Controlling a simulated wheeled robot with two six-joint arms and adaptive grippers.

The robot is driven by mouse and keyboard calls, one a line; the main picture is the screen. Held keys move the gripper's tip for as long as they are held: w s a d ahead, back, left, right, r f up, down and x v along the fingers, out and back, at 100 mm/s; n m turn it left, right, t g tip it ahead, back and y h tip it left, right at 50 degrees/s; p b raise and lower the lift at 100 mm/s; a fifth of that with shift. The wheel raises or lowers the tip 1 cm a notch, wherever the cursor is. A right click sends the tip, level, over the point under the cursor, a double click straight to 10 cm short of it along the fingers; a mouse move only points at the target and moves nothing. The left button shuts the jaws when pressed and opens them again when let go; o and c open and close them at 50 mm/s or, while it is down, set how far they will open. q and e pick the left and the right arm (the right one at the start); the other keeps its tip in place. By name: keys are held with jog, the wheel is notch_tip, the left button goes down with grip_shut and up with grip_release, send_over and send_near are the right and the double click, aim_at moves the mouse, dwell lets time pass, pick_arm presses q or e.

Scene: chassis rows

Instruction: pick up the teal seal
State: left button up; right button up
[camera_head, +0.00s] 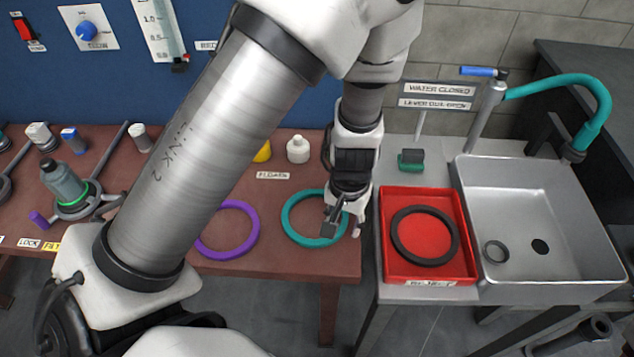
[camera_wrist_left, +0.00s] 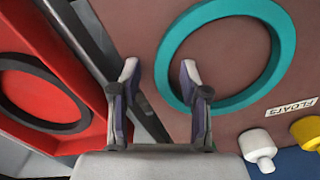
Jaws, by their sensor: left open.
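The teal seal (camera_head: 287,222) is a flat ring lying on the brown table near its right front corner. It also shows large in the left wrist view (camera_wrist_left: 287,45). My left gripper (camera_head: 335,222) hangs over the seal's right side, pointing down. In the left wrist view its open fingers (camera_wrist_left: 159,72) stand on either side of the ring's band, one fingertip outside near the table edge, the other at the ring's inner edge. Nothing is between them but the band's area; I cannot tell the remaining height. My right gripper is not in view.
A purple ring (camera_head: 242,245) lies left of the seal, partly behind my left arm. A red tray (camera_head: 388,262) with a black ring (camera_head: 427,259) stands to the right, beside a metal sink (camera_head: 610,265). White (camera_head: 298,150) and yellow (camera_head: 263,153) floats sit behind the seal.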

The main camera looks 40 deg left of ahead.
pick_arm(q)
jog(key=shift+s+r, duration=0.1)
jog(key=shift+r, duration=0.05)
jog(key=shift+s+r, duration=0.1)
jog(key=shift+s, duration=0.2)
grip_shut()
jog(key=shift+w, duration=0.1)
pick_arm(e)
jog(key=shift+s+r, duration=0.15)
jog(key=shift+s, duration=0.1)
